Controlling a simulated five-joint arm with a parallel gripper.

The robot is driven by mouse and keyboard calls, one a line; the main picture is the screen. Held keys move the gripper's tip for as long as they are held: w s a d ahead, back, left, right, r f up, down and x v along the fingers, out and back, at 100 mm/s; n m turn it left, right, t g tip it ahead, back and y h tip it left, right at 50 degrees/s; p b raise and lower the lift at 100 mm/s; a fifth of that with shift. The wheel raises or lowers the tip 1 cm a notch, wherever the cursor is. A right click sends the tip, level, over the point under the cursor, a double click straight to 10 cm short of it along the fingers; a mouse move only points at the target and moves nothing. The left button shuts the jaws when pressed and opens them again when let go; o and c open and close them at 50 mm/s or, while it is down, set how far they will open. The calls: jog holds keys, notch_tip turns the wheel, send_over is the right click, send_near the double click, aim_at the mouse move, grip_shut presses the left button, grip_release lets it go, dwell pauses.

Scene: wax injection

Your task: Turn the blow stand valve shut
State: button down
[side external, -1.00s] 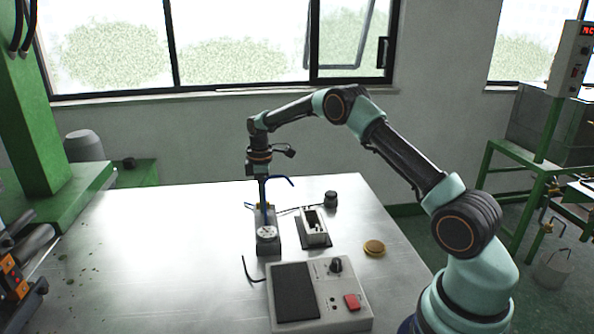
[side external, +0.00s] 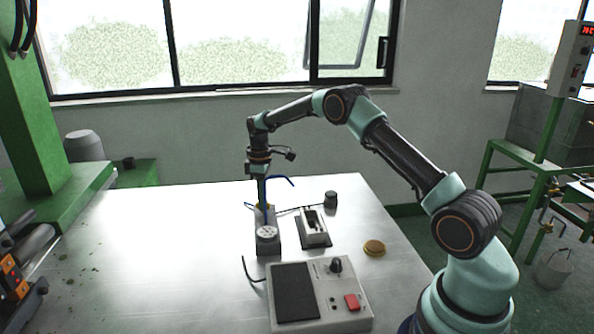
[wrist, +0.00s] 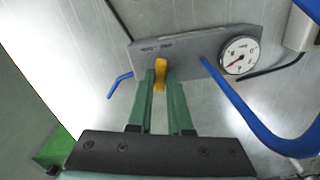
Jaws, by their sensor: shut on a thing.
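The blow stand is a grey block (side external: 268,246) on the table, with a round white gauge (wrist: 239,55) and bent blue tubes (wrist: 245,108). Its yellow valve handle (wrist: 160,68) stands near the middle of the block in the wrist view, lying across the block's long side. My gripper (wrist: 160,80) has its two green fingers closed on either side of the yellow handle. In the side view my gripper (side external: 262,202) points down at the far end of the block, and the handle is mostly hidden there.
A grey control box (side external: 318,296) with a dark pad and red button stands in front of the block. A small grey device (side external: 314,230), a yellow-brown disc (side external: 374,248) and a dark knob-like piece (side external: 330,198) are to the right.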

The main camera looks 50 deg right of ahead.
jog(key=m, duration=1.1)
jog(key=shift+r+m, duration=0.1)
jog(key=shift+m, duration=1.8)
jog(key=c, duration=0.8)
grip_release()
jog(key=shift+c, duration=0.2)
notch_tip(320, 180, up, 12)
